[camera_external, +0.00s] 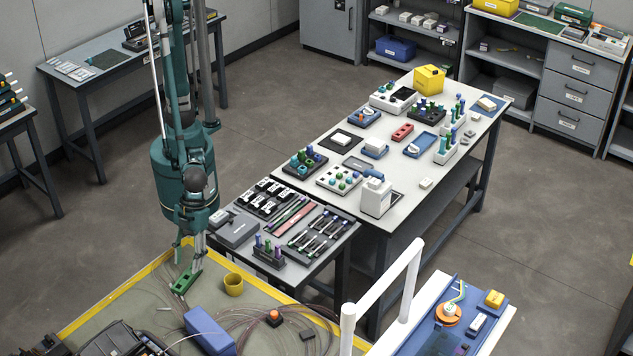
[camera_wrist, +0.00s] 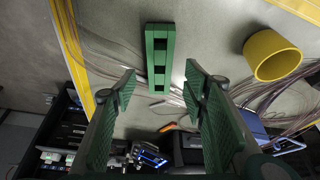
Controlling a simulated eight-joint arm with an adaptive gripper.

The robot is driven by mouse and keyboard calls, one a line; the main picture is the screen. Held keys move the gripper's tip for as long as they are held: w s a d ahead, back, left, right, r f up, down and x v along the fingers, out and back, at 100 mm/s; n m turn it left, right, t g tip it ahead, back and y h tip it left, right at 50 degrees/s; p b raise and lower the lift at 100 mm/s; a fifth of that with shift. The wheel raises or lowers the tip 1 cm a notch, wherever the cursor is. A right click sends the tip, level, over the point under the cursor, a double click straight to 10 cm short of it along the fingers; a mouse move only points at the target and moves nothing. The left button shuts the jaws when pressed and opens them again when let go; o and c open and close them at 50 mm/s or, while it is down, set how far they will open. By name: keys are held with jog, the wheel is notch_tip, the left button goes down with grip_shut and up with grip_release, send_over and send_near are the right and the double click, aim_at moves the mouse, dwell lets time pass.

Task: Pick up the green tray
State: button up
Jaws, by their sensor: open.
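The green tray (camera_wrist: 159,29) lies on the pale work surface in the wrist view. It is narrow and long, with several dark square recesses along its middle. In the external view the green tray (camera_external: 180,286) lies near the yellow-edged table's back left, just below my gripper (camera_external: 190,268). In the wrist view my gripper (camera_wrist: 160,100) is open, its two green padded fingers apart, with nothing between them. The tray shows beyond the fingertips, roughly centred on the gap. The exact height of the fingers over the tray is hard to tell.
A yellow cup (camera_external: 233,284) stands right of the tray; it also shows in the wrist view (camera_wrist: 273,56). Thin loose cables (camera_external: 262,312) spread across the surface. A blue case (camera_external: 210,333) and dark equipment (camera_external: 112,342) lie nearer the front. A yellow border (camera_external: 120,288) edges the table.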

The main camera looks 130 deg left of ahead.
aim_at(187, 274)
jog(key=shift+d+f, duration=0.1)
jog(key=shift+f, duration=0.15)
jog(key=shift+b+x, duration=0.7)
jog(key=shift+x, duration=1.75)
jog(key=c, duration=1.1)
